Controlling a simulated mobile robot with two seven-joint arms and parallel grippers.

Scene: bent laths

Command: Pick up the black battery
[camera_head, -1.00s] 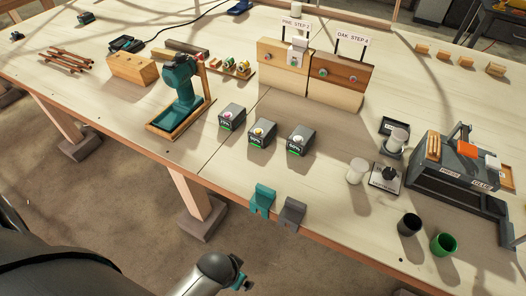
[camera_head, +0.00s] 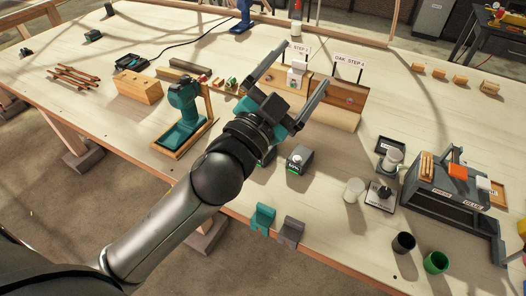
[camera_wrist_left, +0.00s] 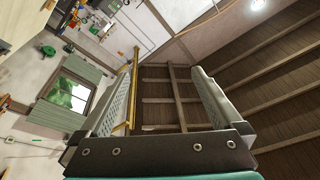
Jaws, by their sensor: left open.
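My left gripper (camera_head: 302,64) is open and empty, raised above the middle of the bench in the head view. Its two spread fingers also show in the left wrist view (camera_wrist_left: 165,100), with only wall, window and ceiling beyond them. A dark grey box with a green-lit label (camera_head: 299,159) stands on the bench just below the gripper. Another such box (camera_head: 266,158) is mostly hidden behind my wrist. A small dark block (camera_head: 93,35) lies at the far left, and another (camera_head: 26,51) at the left edge. I cannot tell which one is the black battery.
A teal drill (camera_head: 183,110) stands on a wooden stand. Wooden step boards (camera_head: 335,104) with signs stand behind the gripper. Teal and grey clips (camera_head: 262,217) sit at the front edge.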

